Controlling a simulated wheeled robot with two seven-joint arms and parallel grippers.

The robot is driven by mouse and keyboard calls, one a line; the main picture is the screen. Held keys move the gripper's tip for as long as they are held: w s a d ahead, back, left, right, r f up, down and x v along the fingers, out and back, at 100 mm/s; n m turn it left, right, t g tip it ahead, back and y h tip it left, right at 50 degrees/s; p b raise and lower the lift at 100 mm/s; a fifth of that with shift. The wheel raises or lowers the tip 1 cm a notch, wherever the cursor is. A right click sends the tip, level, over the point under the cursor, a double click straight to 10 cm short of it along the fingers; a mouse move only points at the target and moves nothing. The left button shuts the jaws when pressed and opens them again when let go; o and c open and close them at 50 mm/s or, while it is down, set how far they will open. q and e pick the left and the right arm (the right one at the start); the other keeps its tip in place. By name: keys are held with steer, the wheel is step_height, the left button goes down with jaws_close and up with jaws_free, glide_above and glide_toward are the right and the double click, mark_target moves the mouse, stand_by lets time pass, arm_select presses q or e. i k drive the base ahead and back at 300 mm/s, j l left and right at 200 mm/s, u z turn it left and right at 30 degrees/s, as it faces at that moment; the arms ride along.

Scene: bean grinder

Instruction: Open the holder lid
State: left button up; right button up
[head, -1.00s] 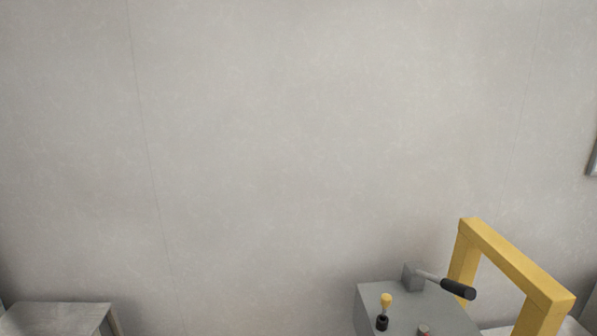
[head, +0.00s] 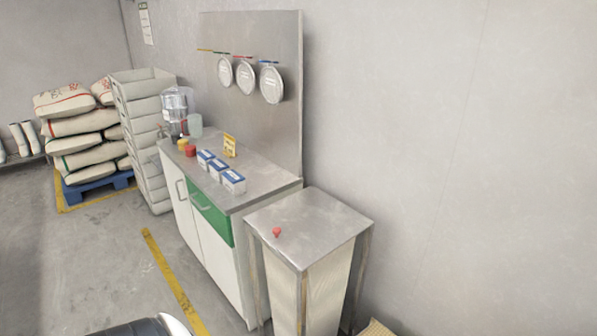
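A tall stand with a flat grey metal lid (head: 312,225) is at the lower centre right. A small red knob (head: 277,232) sits near the lid's front left corner. The lid lies flat on top, shut. Cream ribbed sides (head: 328,290) hang below it between metal legs. The inside of the stand is hidden. Neither of my grippers shows in the head view.
A counter (head: 240,193) with a green drawer (head: 211,215) stands left of the stand, carrying small blue-and-white boxes (head: 220,168). Stacked crates (head: 146,140) and sacks (head: 80,147) are farther back. Open floor (head: 85,260) lies at left. A wall is close behind the stand.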

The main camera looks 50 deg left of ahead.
mark_target(306, 226)
steer(key=u, duration=1.5)
steer(key=i+j+u, duration=0.75)
steer(key=j, duration=0.15)
